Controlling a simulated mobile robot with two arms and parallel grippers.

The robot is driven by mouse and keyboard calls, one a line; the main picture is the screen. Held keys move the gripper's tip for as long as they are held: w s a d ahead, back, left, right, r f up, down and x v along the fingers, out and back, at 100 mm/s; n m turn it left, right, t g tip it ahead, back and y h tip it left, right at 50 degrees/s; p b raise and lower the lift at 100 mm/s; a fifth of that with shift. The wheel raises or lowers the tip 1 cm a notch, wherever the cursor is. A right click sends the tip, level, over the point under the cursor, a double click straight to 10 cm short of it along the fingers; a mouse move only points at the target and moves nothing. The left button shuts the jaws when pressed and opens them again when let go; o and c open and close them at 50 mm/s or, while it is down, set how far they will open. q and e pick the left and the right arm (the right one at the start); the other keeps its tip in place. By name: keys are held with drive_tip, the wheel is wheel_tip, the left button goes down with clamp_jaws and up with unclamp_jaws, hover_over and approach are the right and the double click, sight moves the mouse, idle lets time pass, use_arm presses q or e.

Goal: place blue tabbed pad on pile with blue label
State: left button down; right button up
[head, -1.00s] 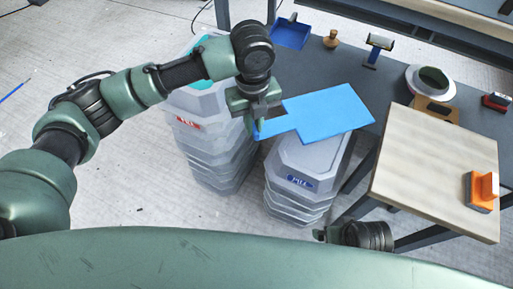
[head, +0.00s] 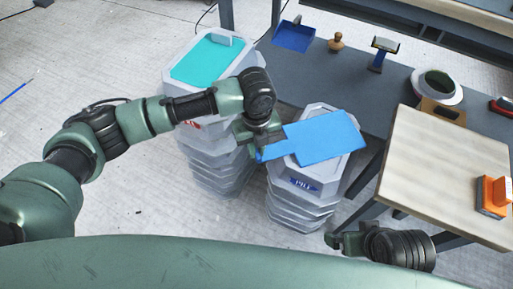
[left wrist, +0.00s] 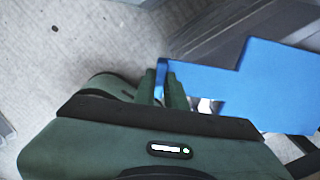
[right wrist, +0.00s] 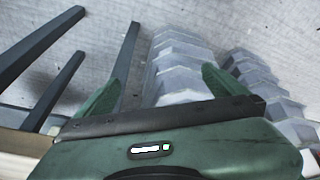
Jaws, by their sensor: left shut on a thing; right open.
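The blue tabbed pad (head: 326,138) is held by its tab at the left end in my left gripper (head: 262,150). The pad lies over the top of the grey pile with the blue label (head: 303,186); whether it touches the pile I cannot tell. In the left wrist view the fingers (left wrist: 163,85) are shut on the tab and the pad (left wrist: 270,88) stretches to the right. My right gripper (head: 335,240) is at the lower right, low beside the blue-label pile. In the right wrist view its fingers (right wrist: 162,85) are wide apart and empty.
Another grey pile (head: 215,165) with a red label stands to the left, a teal pad (head: 208,58) on top. A dark bench (head: 345,85) behind holds a blue tray (head: 294,35) and tools. A wooden board (head: 445,170) with an orange-handled block (head: 493,195) is at right.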

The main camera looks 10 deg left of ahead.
use_arm(q)
drive_tip(key=c, duration=1.5)
unclamp_jaws()
drive_tip(key=shift+f, duration=0.15)
drive_tip(key=shift+o, duration=0.2)
drive_tip(key=shift+r, duration=0.2)
wheel_tip(320, 180, up, 3)
drive_tip(key=shift+f+p, duration=0.2)
drive_tip(key=shift+p, duration=0.3)
wheel_tip(320, 180, up, 9)
drive_tip(key=p, duration=0.2)
drive_tip(key=shift+r, duration=0.2)
use_arm(e)
drive_tip(key=s+x, duration=0.1)
drive_tip(key=x, duration=0.8)
drive_tip(key=shift+a+f+g, duration=0.15)
drive_tip(key=shift+f+g, duration=0.15)
drive_tip(key=shift+f, duration=0.3)
drive_tip(key=shift+s, duration=0.1)
